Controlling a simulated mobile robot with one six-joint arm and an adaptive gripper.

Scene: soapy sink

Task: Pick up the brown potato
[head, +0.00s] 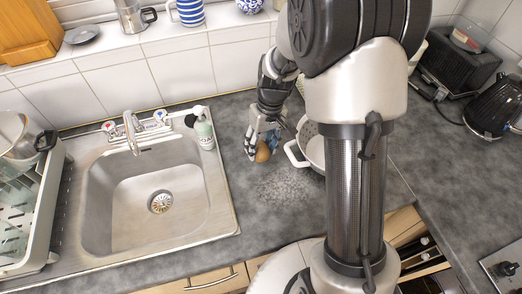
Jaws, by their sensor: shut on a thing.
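The brown potato (263,152) is small and rounded, and it sits between the fingers of my gripper (261,147). My gripper points down and is shut on the potato, over the grey counter between the sink and a white colander. The fingers cover part of the potato. I cannot tell whether the potato touches the counter or is held just above it.
The white colander (297,153) stands close to the right of my gripper, partly hidden by my arm. A soap bottle (205,130) stands at the right rim of the steel sink (100,215). The counter in front (262,215) is clear. A black kettle (493,107) stands far right.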

